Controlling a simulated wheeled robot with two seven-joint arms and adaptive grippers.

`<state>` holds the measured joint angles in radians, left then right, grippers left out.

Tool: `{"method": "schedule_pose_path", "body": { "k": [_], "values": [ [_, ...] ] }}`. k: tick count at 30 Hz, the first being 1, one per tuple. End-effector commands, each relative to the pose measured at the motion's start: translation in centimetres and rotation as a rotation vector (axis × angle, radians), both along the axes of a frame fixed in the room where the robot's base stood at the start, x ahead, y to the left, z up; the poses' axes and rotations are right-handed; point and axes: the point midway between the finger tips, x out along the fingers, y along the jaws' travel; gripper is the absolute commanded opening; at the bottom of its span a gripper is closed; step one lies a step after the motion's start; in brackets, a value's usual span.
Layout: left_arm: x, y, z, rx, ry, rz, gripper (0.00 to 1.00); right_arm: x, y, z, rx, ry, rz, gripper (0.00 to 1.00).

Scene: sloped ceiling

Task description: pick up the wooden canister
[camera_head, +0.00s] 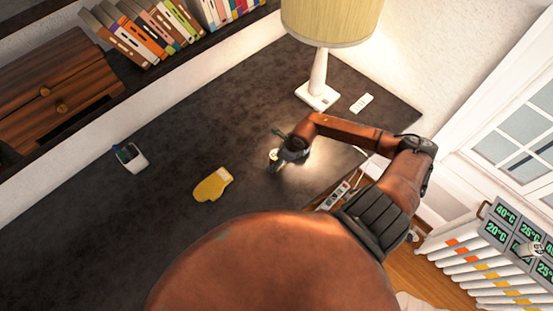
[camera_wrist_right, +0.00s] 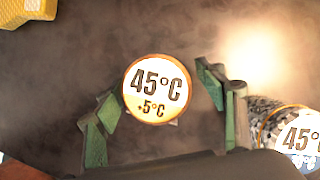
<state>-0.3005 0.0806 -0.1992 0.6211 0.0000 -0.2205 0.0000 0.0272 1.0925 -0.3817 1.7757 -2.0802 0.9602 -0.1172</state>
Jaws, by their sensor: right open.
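A small round object, seen from above as a white disc marked "45°C +5°C" with an orange-brown rim, appears to be the wooden canister (camera_wrist_right: 156,88). In the head view its pale top (camera_head: 273,154) shows at my right gripper (camera_head: 279,163), on the dark desk. In the wrist view my right gripper (camera_wrist_right: 165,110) is open, with one green-padded finger on each side of the canister. Gaps show between canister and fingers in this view. Its side and base are hidden. My left gripper is not in view.
A second round object (camera_wrist_right: 300,130) with a similar white top and speckled side stands near the right finger. A yellow mitt (camera_head: 212,185), a white pen cup (camera_head: 131,158), a lamp (camera_head: 318,92) and a white remote (camera_head: 361,103) are on the desk (camera_head: 235,100). The desk's left part is clear.

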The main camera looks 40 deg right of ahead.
Motion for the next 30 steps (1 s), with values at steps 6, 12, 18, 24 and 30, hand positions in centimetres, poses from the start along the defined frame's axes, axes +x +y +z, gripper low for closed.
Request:
{"method": "schedule_pose_path", "body": {
  "k": [6, 12, 18, 24, 30],
  "values": [
    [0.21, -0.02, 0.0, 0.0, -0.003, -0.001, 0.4, 0.03, 0.05, 0.01, 0.0, 0.0, 0.001, 0.61],
    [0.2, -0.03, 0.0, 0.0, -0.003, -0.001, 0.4, 0.04, 0.08, 0.02, 0.0, 0.0, 0.001, 0.47],
    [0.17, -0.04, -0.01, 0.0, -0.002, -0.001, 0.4, 0.04, 0.08, 0.03, 0.001, -0.001, 0.001, 0.34],
    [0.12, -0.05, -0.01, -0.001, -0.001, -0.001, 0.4, 0.04, 0.08, 0.04, 0.001, -0.001, 0.001, 0.2],
    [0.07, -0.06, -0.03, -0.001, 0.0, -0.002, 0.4, 0.06, 0.07, 0.06, 0.001, -0.001, 0.001, 0.17]
  ]
}}
